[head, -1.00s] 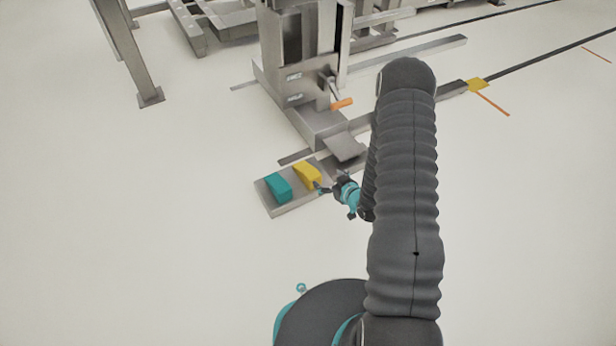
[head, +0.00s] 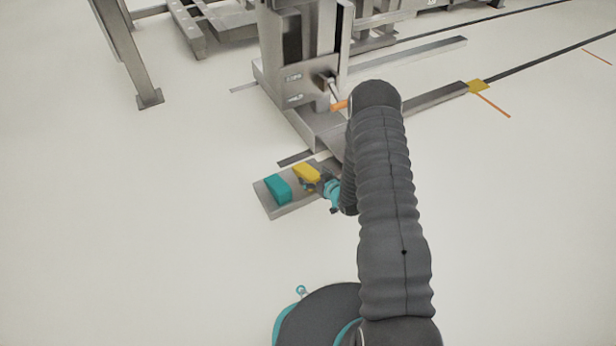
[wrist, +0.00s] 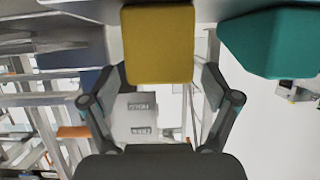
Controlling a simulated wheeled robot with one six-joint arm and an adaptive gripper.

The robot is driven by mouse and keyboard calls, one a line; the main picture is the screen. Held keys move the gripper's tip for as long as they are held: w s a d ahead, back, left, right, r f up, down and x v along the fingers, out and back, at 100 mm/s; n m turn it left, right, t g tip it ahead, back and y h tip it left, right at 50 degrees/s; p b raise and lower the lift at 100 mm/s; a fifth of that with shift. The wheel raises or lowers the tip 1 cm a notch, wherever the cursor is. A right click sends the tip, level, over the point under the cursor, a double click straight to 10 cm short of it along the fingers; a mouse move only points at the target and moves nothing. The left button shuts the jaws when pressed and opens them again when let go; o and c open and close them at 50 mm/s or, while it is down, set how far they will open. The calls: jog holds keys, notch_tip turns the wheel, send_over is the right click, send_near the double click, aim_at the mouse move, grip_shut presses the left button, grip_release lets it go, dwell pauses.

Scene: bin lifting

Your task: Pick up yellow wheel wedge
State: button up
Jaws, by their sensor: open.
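The yellow wheel wedge (head: 305,172) sits on a grey metal plate (head: 292,207) on the floor, beside a teal wedge (head: 278,188). My gripper (head: 316,181) is at the near right end of the yellow wedge. In the wrist view the yellow wedge (wrist: 158,45) is at the top middle. The open fingers of my gripper (wrist: 161,78) stand on either side of its lower end, with a narrow gap on each side. The teal wedge (wrist: 275,40) is to the right of the right finger. In the head view my gripper partly hides the yellow wedge's near end.
A metal lifting frame with an upright column (head: 300,50) and an orange handle (head: 339,105) stands just behind the plate. A metal rail (head: 435,98) runs to the right. The floor left of the plate and in front of it is clear.

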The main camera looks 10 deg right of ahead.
aim_at(308, 171)
jog(key=x, duration=0.4)
jog(key=shift+f, duration=0.15)
jog(key=c, duration=1.2)
